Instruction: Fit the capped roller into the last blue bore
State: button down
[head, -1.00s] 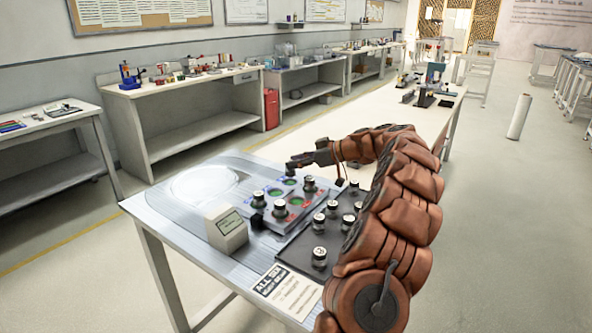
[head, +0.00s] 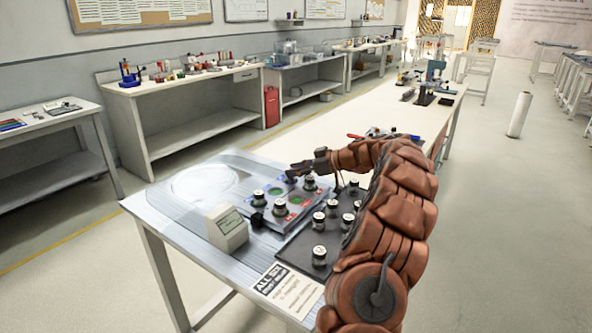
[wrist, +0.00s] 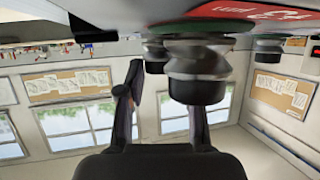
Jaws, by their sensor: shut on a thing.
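My gripper (head: 294,172) is low over the far end of the grey bore plate (head: 262,222), shut on the capped roller. The roller is mostly hidden by the fingers in the head view, and I cannot tell whether it is inside a bore. The blue-marked bore at that end is covered by my gripper. Other bores show green insides, one with a blue surround (head: 275,191) and one with a red surround (head: 296,200). Capped rollers stand in the plate, one at left (head: 259,197) and one at right (head: 309,182). The wrist view is upside down and shows a standing roller (wrist: 197,75) close by my fingers.
A dark tray (head: 292,251) with several capped rollers lies to the right of the plate, partly behind my arm. A printed sign (head: 284,290) lies at the table's front edge. The table's left side is clear.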

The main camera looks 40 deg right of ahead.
jog(key=shift+f, duration=0.15)
jog(key=c, duration=0.8)
grip_release()
jog(key=shift+o, duration=0.2)
jog(key=shift+r, duration=0.25)
jog(key=b+v, duration=0.1)
jog(key=v, duration=1.1)
